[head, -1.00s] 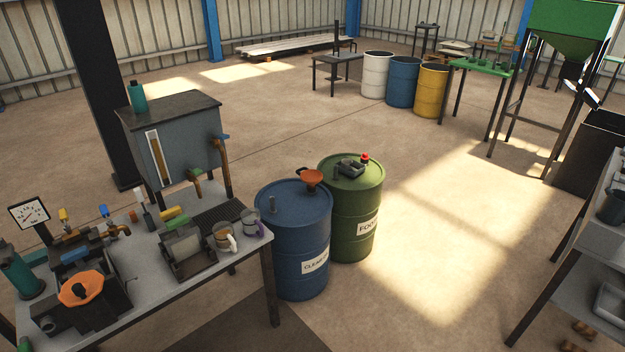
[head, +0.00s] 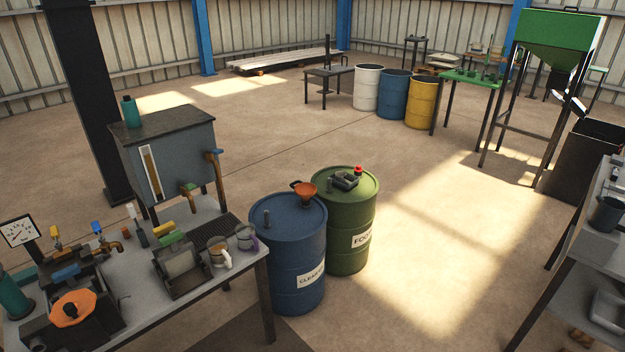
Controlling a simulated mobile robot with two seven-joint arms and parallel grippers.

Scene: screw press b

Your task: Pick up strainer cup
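Two metal cups stand side by side near the right end of the workbench (head: 140,300). One cup with a white handle (head: 219,252) is nearer. The other cup with a purple handle (head: 245,237) is just behind it to the right. Both are upright, and I cannot tell from here which is the strainer cup. Neither of my grippers shows in the head view.
A grey tank (head: 170,155) stands behind. A blue drum (head: 288,255) and green drum (head: 345,220) stand beside the bench's right end. A shelf (head: 585,240) is at far right; floor between is clear.

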